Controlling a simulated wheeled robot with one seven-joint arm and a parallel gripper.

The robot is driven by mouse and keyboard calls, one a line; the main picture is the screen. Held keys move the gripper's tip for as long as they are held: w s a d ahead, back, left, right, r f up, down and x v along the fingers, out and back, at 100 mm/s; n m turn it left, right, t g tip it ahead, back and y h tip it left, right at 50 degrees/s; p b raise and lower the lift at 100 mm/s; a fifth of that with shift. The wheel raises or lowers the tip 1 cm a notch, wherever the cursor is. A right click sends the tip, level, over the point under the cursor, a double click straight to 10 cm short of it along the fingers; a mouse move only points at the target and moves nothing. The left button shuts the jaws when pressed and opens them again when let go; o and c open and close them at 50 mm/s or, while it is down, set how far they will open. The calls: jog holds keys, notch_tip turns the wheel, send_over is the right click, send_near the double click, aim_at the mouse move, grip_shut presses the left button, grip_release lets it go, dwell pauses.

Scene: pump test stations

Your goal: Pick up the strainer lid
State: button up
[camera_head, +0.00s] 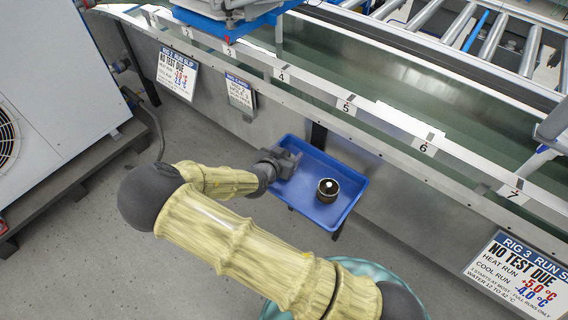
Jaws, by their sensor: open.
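A small dark round piece with a pale top and a white spot at its centre, which looks like the strainer lid (328,196), sits in the right part of a blue tray (345,213). My gripper (293,163) is at the tray's left side, over or just inside its left rim, to the left of the lid and apart from it. It is open and small in the view, and I see nothing between its fingers. I cannot tell its exact height above the tray floor.
A long water trough (385,98) with numbered marks runs behind the tray. Signs hang on its front, one reading "NO TEST DUE" (520,275). A blue-framed unit (235,8) stands above the trough. A white cabinet (60,70) is at left. The grey floor (110,240) is open.

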dwell(0.3)
jog(key=c, duration=0.9)
notch_tip(320, 180, up, 10)
jog(key=p, duration=0.4)
